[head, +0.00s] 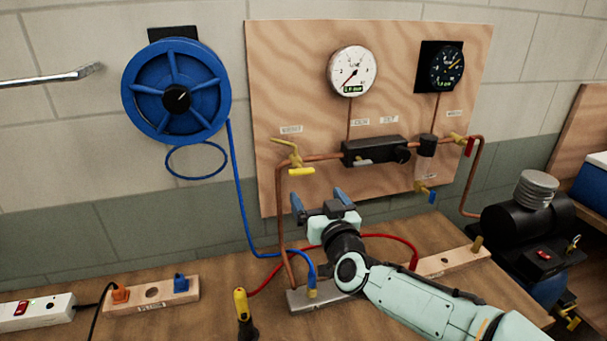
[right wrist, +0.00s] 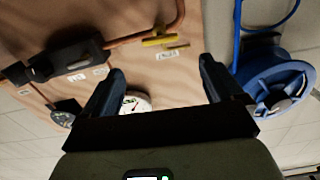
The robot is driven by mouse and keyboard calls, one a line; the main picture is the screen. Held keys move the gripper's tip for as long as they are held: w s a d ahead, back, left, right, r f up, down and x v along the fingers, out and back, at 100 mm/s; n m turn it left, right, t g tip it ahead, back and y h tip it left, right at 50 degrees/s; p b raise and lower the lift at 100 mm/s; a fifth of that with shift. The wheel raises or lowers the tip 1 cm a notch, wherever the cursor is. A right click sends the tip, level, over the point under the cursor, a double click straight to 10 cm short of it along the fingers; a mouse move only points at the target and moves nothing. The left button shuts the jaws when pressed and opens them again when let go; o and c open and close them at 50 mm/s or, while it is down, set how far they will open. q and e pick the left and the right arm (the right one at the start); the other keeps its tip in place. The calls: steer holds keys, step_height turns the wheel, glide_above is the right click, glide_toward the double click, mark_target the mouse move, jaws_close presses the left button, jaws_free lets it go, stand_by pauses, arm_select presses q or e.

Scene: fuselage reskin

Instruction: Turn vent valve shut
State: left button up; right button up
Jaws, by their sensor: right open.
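A plywood panel (head: 400,195) on the wall carries copper piping. A brass valve (head: 292,152) with yellow handle parts sits at the left pipe bend, below a small label too small to read. I cannot tell for sure that it is the vent valve. A yellow bar (head: 301,171) shows just under it. The yellow valve also appears in the right wrist view (right wrist: 160,40), ahead between the fingers. My right gripper (head: 318,200) is open and empty, below and apart from this valve. Its two blue-grey fingers (right wrist: 163,75) stand wide apart. My left gripper is not in view.
A second valve with a red handle (head: 470,146) is at the right pipe. A white gauge (head: 352,72) and a dark gauge (head: 446,68) hang above. A blue hose reel (head: 177,92) is left of the panel.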

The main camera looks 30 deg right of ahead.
mark_target(303, 174)
steer(key=p+x, duration=0.1)
steer(key=x, duration=0.9)
steer(key=shift+w, duration=0.2)
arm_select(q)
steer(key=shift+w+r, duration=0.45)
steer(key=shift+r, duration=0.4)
arm_select(e)
steer(key=c, duration=1.1)
